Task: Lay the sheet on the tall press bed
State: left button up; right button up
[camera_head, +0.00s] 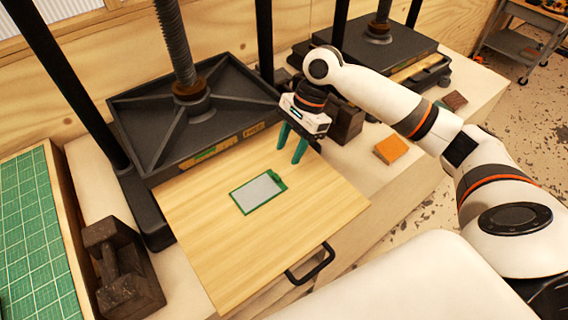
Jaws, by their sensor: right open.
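A small sheet (258,191), pale grey with a green border and a green tab at one corner, lies flat on the light wooden bed (205,235) of the nearer press. This bed is pulled out and has a dark handle (311,263) at its front. My right gripper (288,156) has green fingers pointing down, spread apart with nothing between them. It is above the far right part of the bed, behind and to the right of the sheet, not touching it. My left gripper is out of the picture.
The nearer press's dark plate (200,110) and screw stand behind the bed. A second press (385,62) stands at the back right. An orange block (391,149) and a dark weight (344,122) lie right of the bed. Another dark weight (122,268) and a green gridded board (32,235) are left.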

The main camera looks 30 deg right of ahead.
jog(key=v, duration=0.5)
jog(key=shift+d+r+b, duration=0.1)
jog(key=shift+r+b, duration=0.15)
jog(key=shift+b, duration=0.05)
